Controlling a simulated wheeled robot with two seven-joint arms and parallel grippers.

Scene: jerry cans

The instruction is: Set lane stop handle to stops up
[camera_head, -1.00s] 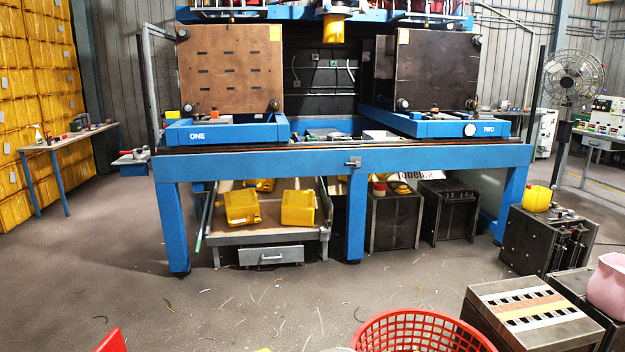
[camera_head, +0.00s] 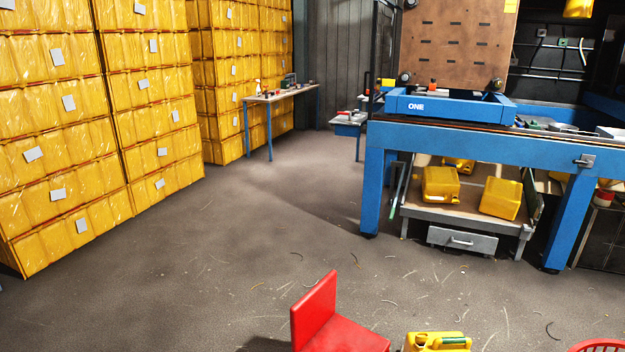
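No part is clearly labelled as the lane stop handle. A small grey fitting with a short lever (camera_head: 585,161) sits on the front blue beam of the machine (camera_head: 470,142), at the right. A thin green-tipped bar (camera_head: 397,190) stands slanted beside the machine's left front leg. I cannot tell which of these, if either, is the lane stop handle, nor its setting. Neither of my grippers is in view.
Yellow wrapped stacks (camera_head: 150,110) line the left. A work table (camera_head: 275,95) stands behind. A red chair (camera_head: 330,325), a yellow jerry can (camera_head: 425,340) and a red basket (camera_head: 600,346) are at the bottom. The floor (camera_head: 230,250) between is mostly clear.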

